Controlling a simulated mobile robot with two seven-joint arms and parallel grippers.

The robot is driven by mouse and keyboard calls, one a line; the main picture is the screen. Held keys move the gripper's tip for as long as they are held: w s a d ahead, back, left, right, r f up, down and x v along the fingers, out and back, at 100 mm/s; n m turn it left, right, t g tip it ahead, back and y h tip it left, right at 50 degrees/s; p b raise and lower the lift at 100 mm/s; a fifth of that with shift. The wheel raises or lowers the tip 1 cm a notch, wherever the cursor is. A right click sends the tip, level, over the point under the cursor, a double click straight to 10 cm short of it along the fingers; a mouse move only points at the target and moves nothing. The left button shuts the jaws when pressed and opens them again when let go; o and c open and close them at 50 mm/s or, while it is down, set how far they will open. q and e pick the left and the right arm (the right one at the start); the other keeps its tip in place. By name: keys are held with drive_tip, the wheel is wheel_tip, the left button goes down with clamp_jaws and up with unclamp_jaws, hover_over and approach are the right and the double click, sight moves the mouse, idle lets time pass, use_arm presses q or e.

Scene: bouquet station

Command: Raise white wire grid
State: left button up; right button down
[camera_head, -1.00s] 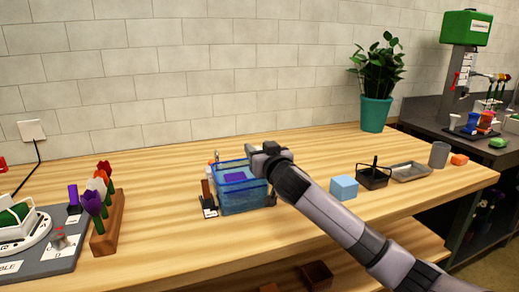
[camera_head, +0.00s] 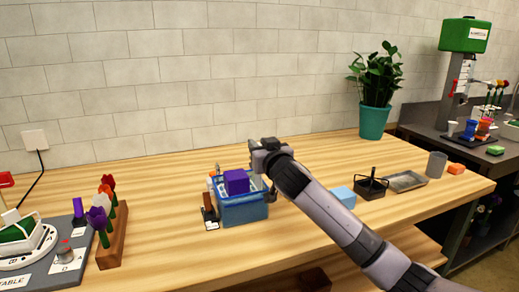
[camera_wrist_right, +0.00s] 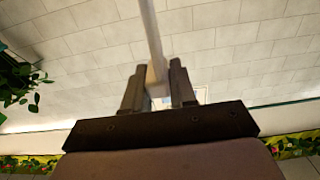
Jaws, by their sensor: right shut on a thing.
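A blue see-through tank (camera_head: 243,212) stands on the wooden table. A small part of the white wire grid (camera_head: 256,183) shows at the tank's rim, with a purple block (camera_head: 236,182) at rim height beside it. Most of the grid is hidden by the block and the tank wall. My right gripper (camera_head: 257,147) is above the tank's back right side. In the right wrist view, its fingers (camera_wrist_right: 157,88) are shut on a white bar (camera_wrist_right: 151,35), which seems to be part of the grid. My left gripper is not in view.
A dark stand with a white label (camera_head: 210,212) is close to the tank's left. A wooden flower rack (camera_head: 113,245) is further left. A light blue block (camera_head: 343,196), black caddy (camera_head: 371,187) and grey tray (camera_head: 405,181) lie to the right.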

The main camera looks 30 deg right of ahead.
wheel_tip(320, 180, up, 3)
drive_tip(key=shift+r+p, duration=0.15)
drive_tip(key=shift+p, duration=0.5)
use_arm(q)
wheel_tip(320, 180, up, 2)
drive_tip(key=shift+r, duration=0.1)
use_arm(e)
drive_tip(key=shift+r, duration=0.1)
drive_tip(key=c, duration=1)
unclamp_jaws()
drive_tip(key=shift+f, duration=0.25)
drive_tip(key=shift+s+a, duration=0.15)
drive_tip(key=shift+s, duration=0.4)
use_arm(q)
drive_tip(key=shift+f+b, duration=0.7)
drive_tip(key=shift+b, duration=0.05)
use_arm(e)
drive_tip(key=v, duration=0.6)
